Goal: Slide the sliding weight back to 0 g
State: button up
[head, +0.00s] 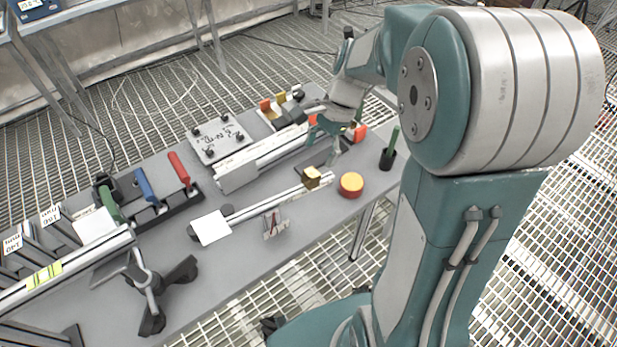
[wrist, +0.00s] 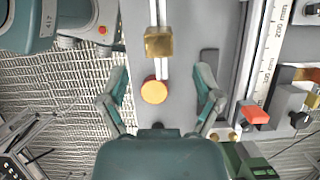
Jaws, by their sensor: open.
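The sliding weight (head: 311,178), a small brass block, sits on a pale beam (head: 270,199) near the beam's right end in the head view. In the wrist view the brass weight (wrist: 158,42) is on the beam at top centre. My gripper (wrist: 160,80) is open and empty, its two fingers spread wide. The brass weight lies beyond the fingertips, roughly midway between their sides. In the head view my gripper (head: 326,136) is above the bench, behind the beam. Any scale marks on the beam are too small to read.
A round orange-yellow piece (wrist: 154,90) lies between the fingers in the wrist view, at the beam's end. A white square plate (head: 210,227) is at the beam's other end. A long ruled rail (wrist: 262,60) with a red block (wrist: 254,114) stands to the right. A dark cup (head: 388,160) holds a green stick.

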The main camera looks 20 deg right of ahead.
aim_at(311, 172)
jog(key=x, duration=0.8)
jog(key=shift+f, duration=0.1)
grip_shut()
